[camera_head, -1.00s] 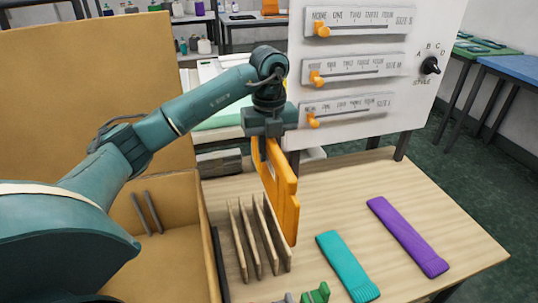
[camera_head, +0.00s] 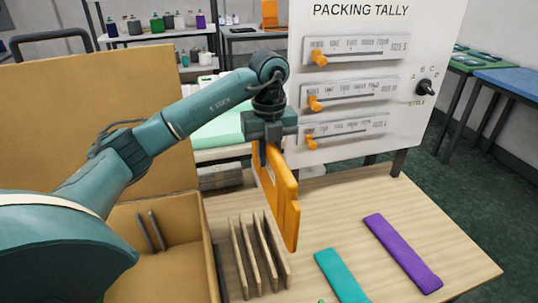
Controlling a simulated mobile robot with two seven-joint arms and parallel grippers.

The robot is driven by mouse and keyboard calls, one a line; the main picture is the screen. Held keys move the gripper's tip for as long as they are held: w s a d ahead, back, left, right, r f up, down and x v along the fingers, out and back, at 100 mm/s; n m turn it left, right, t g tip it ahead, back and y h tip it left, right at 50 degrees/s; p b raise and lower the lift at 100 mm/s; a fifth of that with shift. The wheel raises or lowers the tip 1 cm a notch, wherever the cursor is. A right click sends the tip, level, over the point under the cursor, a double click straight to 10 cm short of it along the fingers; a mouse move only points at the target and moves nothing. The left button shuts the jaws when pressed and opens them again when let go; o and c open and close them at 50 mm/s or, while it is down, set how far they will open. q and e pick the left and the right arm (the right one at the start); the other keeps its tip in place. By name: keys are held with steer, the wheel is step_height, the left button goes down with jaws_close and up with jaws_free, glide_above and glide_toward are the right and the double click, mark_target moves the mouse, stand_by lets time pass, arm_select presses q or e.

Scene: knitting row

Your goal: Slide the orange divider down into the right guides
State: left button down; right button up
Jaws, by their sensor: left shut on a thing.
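The orange divider (camera_head: 284,200) is an upright flat panel. My left gripper (camera_head: 270,145) points down and is shut on its top edge. The divider hangs at the right side of a wooden slotted rack (camera_head: 257,258) and hides part of it; I cannot tell whether its lower edge touches the table. A pair of dark guide strips (camera_head: 150,231) stands on the inner wall of the cardboard box at the left. The divider is well to the right of these strips. My right gripper is out of view.
The open cardboard box (camera_head: 177,275) has a tall raised flap (camera_head: 90,135) behind my left arm. A teal knitted piece (camera_head: 341,276) and a purple one (camera_head: 402,253) lie on the wooden table (camera_head: 440,245). A white tally board (camera_head: 350,155) with orange sliders stands behind.

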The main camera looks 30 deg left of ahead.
arm_select(q)
steer(key=shift+r+p, duration=0.5)
steer(key=shift+r, duration=0.45)
steer(key=shift+r+p, duration=0.55)
steer(key=shift+r, duration=0.1)
steer(key=shift+r+p, duration=0.45)
steer(key=shift+r, duration=0.1)
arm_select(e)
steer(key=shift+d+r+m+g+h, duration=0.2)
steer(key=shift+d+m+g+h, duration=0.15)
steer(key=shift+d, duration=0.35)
